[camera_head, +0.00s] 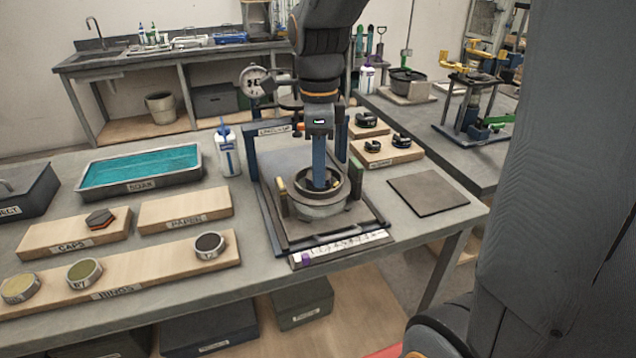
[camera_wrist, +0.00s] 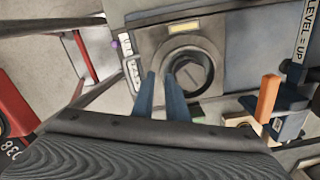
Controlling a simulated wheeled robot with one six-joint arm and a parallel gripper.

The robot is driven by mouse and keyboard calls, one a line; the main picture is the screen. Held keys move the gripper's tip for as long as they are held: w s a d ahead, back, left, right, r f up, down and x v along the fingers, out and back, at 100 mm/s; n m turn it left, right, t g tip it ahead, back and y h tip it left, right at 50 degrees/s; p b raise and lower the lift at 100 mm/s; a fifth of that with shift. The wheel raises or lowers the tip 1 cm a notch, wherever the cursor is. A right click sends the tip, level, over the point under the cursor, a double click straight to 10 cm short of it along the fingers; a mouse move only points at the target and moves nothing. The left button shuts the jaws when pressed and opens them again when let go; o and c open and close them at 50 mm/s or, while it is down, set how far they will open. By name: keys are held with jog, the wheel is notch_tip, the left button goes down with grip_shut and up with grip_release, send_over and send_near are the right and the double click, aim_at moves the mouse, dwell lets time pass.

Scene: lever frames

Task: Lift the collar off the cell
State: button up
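The cell (camera_head: 318,210) is a round grey body in a square framed press on the table. A dark ring, which looks like the collar (camera_head: 343,181), sits around its top. In the wrist view the dark collar (camera_wrist: 217,62) surrounds a round slotted piece (camera_wrist: 190,74). My gripper (camera_head: 323,186) points straight down, its blue fingers reaching to the ring. In the wrist view my gripper (camera_wrist: 161,74) has two fingertips at the ring's left side with a narrow gap between them. I cannot tell whether they grip the rim.
A white bottle (camera_head: 228,150) and teal soak tray (camera_head: 140,171) stand left. A bare dark pad (camera_head: 428,193) lies right. Ring and cap boards (camera_head: 130,283) fill the front left.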

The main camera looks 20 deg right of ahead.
notch_tip(320, 180, down, 4)
jog(key=shift+w+f+p, duration=0.15)
jog(key=shift+p, duration=0.2)
grip_shut()
notch_tip(320, 180, up, 23)
jog(key=p, duration=0.3)
jog(key=shift+f, duration=0.2)
dwell(0.9)
